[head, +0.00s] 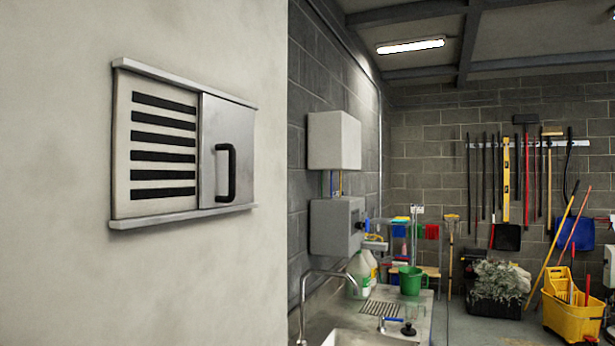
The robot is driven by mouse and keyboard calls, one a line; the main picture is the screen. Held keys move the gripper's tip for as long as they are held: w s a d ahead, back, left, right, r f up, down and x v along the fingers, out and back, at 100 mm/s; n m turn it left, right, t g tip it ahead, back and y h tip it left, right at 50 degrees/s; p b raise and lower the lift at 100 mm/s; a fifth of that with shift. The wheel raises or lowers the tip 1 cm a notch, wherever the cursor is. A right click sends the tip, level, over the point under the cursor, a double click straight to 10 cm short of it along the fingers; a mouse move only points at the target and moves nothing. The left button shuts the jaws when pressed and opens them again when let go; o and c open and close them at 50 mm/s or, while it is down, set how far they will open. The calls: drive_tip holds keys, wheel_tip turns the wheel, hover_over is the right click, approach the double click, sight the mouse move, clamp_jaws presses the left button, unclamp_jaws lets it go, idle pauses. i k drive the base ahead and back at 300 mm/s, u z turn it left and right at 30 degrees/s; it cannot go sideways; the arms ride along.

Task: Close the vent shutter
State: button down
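The vent shutter (227,127) is a plain grey metal sliding panel with a black upright handle (226,172). It sits between a top rail and a bottom rail on the pale wall at the left of the head view. It covers the right part of the vent. The slotted vent plate (155,188), with several black horizontal slots, is uncovered to the left of the panel. My gripper is not in view, and nothing touches the handle.
The pale wall (60,200) around the vent is bare. A yellow mop bucket (572,318) and hung tools are at the far right.

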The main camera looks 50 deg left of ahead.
sight(226, 128)
drive_tip(key=i, duration=2.25)
drive_tip(key=u, duration=3.85)
drive_tip(key=i, duration=1)
drive_tip(key=z, duration=0.05)
